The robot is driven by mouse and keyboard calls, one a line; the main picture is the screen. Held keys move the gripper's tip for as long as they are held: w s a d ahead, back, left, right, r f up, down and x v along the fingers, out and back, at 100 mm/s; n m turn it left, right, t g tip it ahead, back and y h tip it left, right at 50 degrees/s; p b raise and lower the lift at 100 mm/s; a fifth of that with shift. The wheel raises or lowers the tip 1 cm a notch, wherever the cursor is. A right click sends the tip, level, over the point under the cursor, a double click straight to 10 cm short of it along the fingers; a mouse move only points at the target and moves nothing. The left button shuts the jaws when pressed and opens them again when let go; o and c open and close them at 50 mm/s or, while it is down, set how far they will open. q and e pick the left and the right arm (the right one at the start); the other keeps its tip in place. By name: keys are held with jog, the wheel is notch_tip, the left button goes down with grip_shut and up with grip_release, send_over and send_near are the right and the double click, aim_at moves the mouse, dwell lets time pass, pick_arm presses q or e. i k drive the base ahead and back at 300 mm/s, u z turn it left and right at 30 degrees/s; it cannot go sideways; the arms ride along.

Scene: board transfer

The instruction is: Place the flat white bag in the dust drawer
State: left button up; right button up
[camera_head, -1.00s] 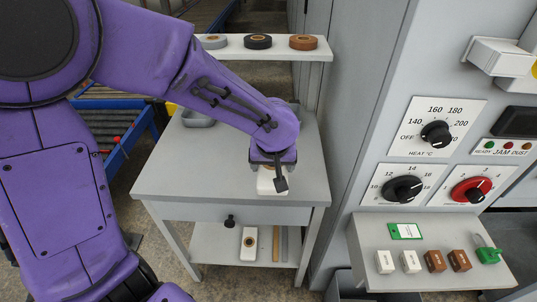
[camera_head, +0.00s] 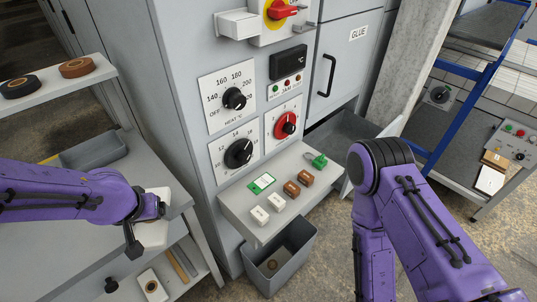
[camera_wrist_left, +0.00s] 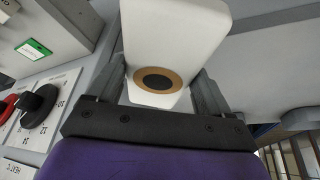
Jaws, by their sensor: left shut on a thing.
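A flat white bag (camera_head: 155,236) with a brown ring around a dark hole is at the front right of the grey side table. My left gripper (camera_head: 150,207) is shut on it. In the left wrist view the bag (camera_wrist_left: 175,40) sits between both fingers of the gripper (camera_wrist_left: 155,90). I cannot tell whether the bag touches the tabletop. A grey drawer (camera_head: 352,127) stands pulled out below the GLUE door, partly hidden by my right arm; I see no dust label on it. My right gripper is out of view.
A ledge (camera_head: 240,222) with white and brown blocks and a green clip juts from the machine. A grey bin (camera_head: 298,262) stands below it. Another white bag (camera_head: 151,287) lies on the table's lower shelf. A grey tray (camera_head: 95,152) is at the table's back.

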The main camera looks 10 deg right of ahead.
aim_at(332, 153)
jog(key=u, duration=0.8)
jog(key=k, duration=0.15)
jog(key=z, duration=2.25)
jog(key=i, duration=1.3)
jog(key=u, duration=0.15)
